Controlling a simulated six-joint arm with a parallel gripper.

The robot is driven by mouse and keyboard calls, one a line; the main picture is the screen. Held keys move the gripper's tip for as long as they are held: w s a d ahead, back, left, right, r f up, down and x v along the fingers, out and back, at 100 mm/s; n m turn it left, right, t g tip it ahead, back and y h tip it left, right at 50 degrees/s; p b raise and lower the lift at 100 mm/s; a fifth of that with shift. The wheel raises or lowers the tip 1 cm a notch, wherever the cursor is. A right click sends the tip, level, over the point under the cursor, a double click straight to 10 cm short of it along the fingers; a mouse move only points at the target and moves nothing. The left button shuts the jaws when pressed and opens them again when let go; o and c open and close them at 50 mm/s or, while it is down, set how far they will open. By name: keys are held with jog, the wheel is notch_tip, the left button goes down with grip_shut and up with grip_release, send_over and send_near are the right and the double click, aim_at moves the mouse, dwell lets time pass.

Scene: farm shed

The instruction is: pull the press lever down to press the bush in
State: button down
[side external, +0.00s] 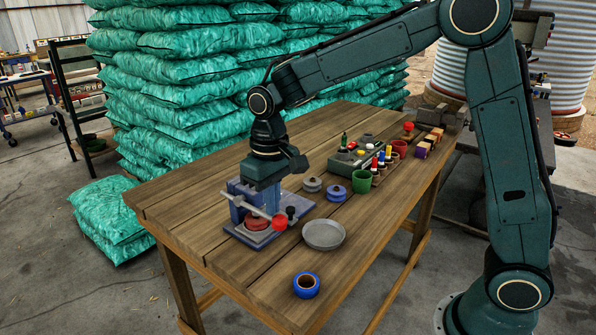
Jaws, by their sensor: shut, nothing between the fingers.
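The blue arbor press (238,205) stands on its base plate at the near left part of the wooden table. Its grey lever (256,211) slopes down to the right and ends in a red knob (279,223). A round reddish piece (256,224) sits low in the press, under the lever; I cannot make out the bush itself. My gripper (264,184) is shut and empty, pointing down right over the top of the press. It hides part of the press's upper end. I cannot tell whether it touches the press; the red knob is lower and to its right.
A grey dish (323,235) lies right of the press, and a blue ring (306,285) near the front edge. Grey (312,185) and blue (336,193) knobbed discs and a green cup (361,182) stand behind. The table's front left (190,225) is clear.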

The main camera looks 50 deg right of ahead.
notch_tip(320, 180, up, 7)
dwell(1.1)
jog(key=s+d+r+t, duration=0.1)
jog(key=s+d+r, duration=0.1)
jog(key=s, duration=0.4)
jog(key=s+d+r+t, duration=0.2)
jog(key=s+r, duration=0.1)
jog(key=s, duration=0.3)
jog(key=s+d+f+t, duration=0.1)
jog(key=s, duration=0.5)
jog(key=s+d+f+t, duration=0.1)
jog(key=s+d+f, duration=0.1)
jog(key=s, duration=0.4)
jog(key=shift+t, duration=0.3)
